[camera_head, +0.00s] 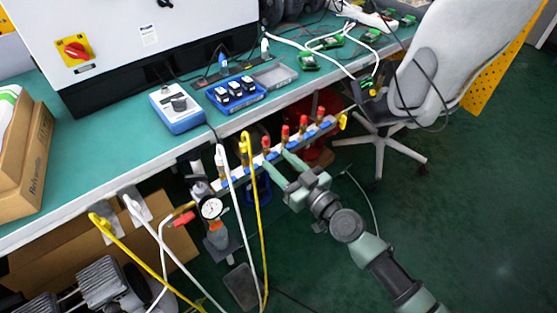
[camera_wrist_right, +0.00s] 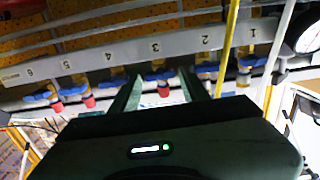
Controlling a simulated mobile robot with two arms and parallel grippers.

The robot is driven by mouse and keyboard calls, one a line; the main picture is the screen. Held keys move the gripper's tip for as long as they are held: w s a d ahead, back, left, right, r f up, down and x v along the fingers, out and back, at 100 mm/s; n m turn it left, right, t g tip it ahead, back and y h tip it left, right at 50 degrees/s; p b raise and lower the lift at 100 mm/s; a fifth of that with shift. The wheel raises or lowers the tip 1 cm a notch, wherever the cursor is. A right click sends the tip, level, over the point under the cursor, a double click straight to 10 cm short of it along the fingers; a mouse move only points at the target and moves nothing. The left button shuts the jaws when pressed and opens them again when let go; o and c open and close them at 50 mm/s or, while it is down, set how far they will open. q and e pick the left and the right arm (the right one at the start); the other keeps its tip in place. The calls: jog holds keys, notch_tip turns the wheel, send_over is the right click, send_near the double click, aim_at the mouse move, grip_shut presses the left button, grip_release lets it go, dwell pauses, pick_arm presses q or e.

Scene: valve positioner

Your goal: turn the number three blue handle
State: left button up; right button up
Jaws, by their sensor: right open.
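The manifold rail (camera_wrist_right: 110,56) carries valves under number labels 1 to 6. The number three blue handle (camera_wrist_right: 160,76) is below the label 3, with a red cap (camera_wrist_right: 163,91) by it. It also shows in the head view (camera_head: 271,156), partly hidden by my gripper. My right gripper (camera_wrist_right: 160,85) is open, one finger on each side of that handle in the wrist view; I cannot tell whether either touches it. In the head view my right gripper (camera_head: 275,158) reaches the rail from the lower right. My left gripper is not in view.
Neighbouring blue handles stand close on both sides. A yellow hose (camera_head: 258,220) and a white hose (camera_head: 229,185) hang left of my gripper, near a gauge (camera_head: 211,208). The green bench (camera_head: 130,150) lies above; a chair (camera_head: 440,70) stands right. Floor at lower right is clear.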

jog(key=shift+w+a, duration=0.2)
jog(key=shift+w, duration=0.05)
grip_shut()
